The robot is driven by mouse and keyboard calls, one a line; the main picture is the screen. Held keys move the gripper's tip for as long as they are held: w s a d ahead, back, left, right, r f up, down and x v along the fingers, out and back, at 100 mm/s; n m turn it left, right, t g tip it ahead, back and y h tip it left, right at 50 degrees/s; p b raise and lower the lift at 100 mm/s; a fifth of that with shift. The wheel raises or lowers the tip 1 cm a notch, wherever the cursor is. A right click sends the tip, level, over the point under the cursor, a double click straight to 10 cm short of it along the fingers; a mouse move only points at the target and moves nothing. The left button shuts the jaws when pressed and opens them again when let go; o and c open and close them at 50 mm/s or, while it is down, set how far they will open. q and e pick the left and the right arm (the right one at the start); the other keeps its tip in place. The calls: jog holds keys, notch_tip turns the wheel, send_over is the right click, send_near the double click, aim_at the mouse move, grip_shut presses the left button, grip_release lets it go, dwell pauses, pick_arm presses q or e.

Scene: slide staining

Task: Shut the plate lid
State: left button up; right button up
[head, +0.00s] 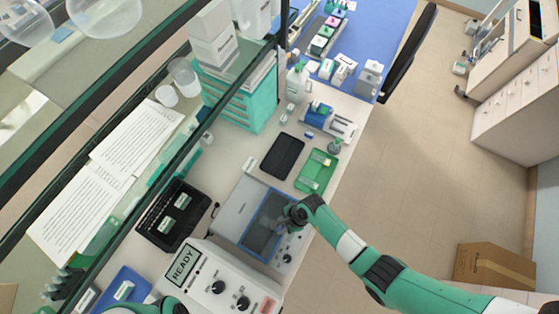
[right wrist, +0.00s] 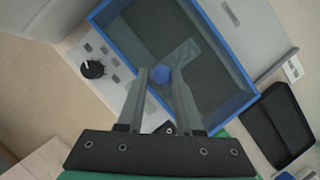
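The plate unit is a pale grey box (head: 236,205) on the bench, with a blue-framed dark rectangle (head: 262,232) on its right part. The blue frame (right wrist: 228,108) fills the top of the right wrist view, with a slide-like pale rectangle (right wrist: 180,55) showing inside. Whether the dark area is a see-through lid or an open well, I cannot tell. My right gripper (head: 284,216) is over the frame. My left gripper is out of view.
A control box reading READY (head: 215,284) stands in front of the unit. A black tray with labelled slides (head: 157,226) is to the left. A dark tray (head: 282,155) and a green tray (head: 314,178) lie behind. A shelf edge runs along the left.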

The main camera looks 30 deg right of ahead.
jog(key=shift+o, duration=1.3)
jog(key=shift+r, duration=0.1)
jog(key=p+v, duration=0.3)
jog(key=v, duration=0.8)
jog(key=shift+d+r, duration=0.2)
jog(key=shift+s, duration=0.15)
